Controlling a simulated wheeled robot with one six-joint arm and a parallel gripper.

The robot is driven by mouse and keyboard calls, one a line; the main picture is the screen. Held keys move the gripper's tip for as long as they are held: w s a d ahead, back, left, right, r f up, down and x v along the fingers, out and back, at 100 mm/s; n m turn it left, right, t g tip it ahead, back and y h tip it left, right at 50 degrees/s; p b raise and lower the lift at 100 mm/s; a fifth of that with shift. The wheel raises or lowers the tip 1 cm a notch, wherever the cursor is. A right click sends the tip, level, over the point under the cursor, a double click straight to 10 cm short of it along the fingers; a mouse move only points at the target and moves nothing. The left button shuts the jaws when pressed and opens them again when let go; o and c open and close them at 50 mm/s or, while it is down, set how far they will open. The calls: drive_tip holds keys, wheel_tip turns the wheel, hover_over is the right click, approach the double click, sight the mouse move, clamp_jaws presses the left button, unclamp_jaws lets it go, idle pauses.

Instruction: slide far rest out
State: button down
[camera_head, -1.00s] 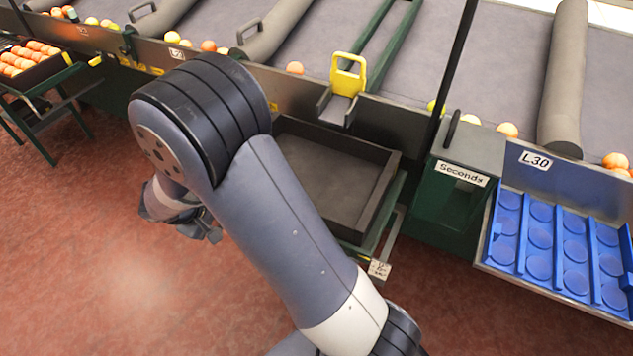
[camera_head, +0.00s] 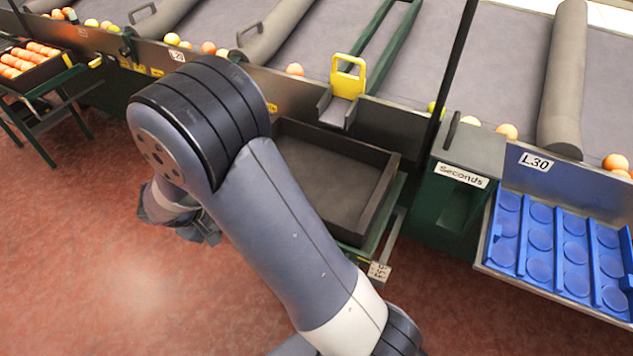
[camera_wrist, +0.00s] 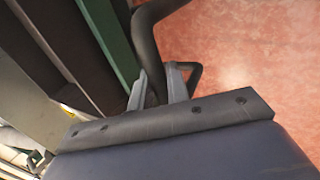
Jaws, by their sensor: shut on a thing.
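A green-framed rest (camera_head: 378,237) carries a dark, empty tray (camera_head: 384,190) below the conveyor, in the middle of the head view. My arm covers its left part. In the wrist view the rest's green rail (camera_wrist: 107,38) runs beside the dark tray wall, with a dark curved bar handle (camera_wrist: 165,10) next to it. My gripper (camera_wrist: 161,76) is shut on this handle, its two pale fingers on either side of the bar. In the head view my gripper (camera_head: 200,232) is partly seen at the left of my arm, and its grip is hidden there.
Another green stand (camera_head: 52,108) with a tray of oranges is at the far left. A green Seconds bin (camera_head: 455,200) and a blue cupped tray (camera_head: 540,243) stand at the right. Red floor (camera_head: 110,270) is clear at the lower left.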

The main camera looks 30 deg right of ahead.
drive_tip(key=s+a+b, duration=0.1)
drive_tip(key=s+a, duration=0.5)
drive_tip(key=a, duration=0.2)
drive_tip(key=shift+a, duration=0.3)
drive_tip(key=c, duration=1.6)
unclamp_jaws()
drive_tip(key=shift+s+a, duration=0.55)
drive_tip(key=shift+a, duration=0.3)
drive_tip(key=shift+o, duration=0.3)
drive_tip(key=o, duration=0.5)
drive_tip(key=shift+a, duration=0.1)
drive_tip(key=shift+o, duration=0.2)
drive_tip(key=shift+r, duration=0.1)
